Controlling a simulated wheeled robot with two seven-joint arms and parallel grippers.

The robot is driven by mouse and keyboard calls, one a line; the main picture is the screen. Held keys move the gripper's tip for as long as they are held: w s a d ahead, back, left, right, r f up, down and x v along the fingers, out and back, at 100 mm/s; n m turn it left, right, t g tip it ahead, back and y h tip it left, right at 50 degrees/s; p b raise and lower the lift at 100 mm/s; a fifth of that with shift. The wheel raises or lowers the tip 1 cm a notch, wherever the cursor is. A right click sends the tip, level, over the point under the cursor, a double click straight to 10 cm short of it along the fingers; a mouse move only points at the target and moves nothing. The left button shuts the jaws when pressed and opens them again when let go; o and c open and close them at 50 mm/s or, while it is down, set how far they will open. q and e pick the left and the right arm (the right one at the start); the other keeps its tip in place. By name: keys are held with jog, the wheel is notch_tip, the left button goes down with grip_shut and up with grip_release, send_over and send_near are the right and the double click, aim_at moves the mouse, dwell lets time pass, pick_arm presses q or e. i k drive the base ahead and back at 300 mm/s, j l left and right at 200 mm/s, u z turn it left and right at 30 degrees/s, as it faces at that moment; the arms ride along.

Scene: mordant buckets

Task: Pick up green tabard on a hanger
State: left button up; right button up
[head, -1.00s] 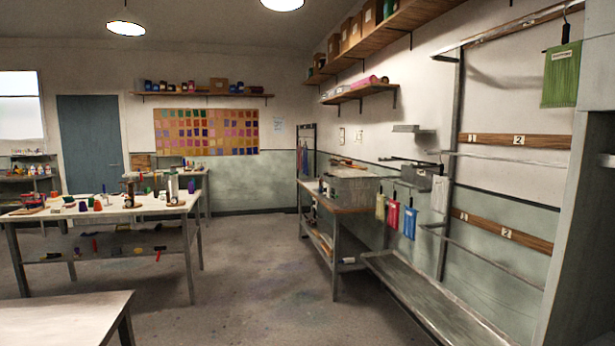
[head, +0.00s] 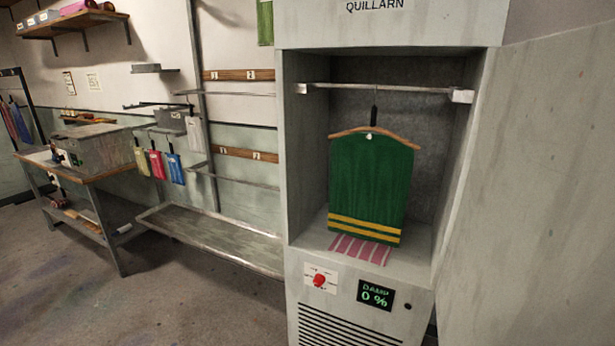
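The green tabard (head: 368,185) hangs on a wooden hanger (head: 346,131) inside an open grey cabinet marked QUILLARN (head: 294,262). It has two yellow bands near its hem. The hanger's dark hook (head: 374,114) goes up to a metal rail (head: 385,88) across the top of the cabinet. Neither of my grippers is in view.
A pink striped cloth (head: 360,249) lies on the cabinet floor under the tabard. A low metal bench (head: 215,238) and a workbench (head: 80,174) stand left. Floor at front left is clear.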

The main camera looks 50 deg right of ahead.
aim_at(370, 176)
jog(key=i+l, duration=0.25)
jog(key=i, duration=0.2)
jog(key=i+l, duration=0.2)
jog(key=i, duration=0.3)
jog(key=i+l, duration=0.25)
jog(key=i, duration=0.2)
jog(key=i+l, duration=0.25)
jog(key=i, duration=0.25)
jog(key=i+z, duration=0.15)
jog(key=z, duration=0.3)
jog(key=i+z, duration=0.2)
jog(key=z, duration=0.25)
jog(key=i+z, duration=0.15)
jog(key=z, duration=0.35)
jog(key=i+z, duration=0.15)
jog(key=z, duration=0.3)
jog(key=i+j+z, duration=0.1)
jog(key=z, duration=0.35)
jog(key=i+j+z, duration=0.1)
jog(key=j+z, duration=0.2)
jog(key=z, duration=0.15)
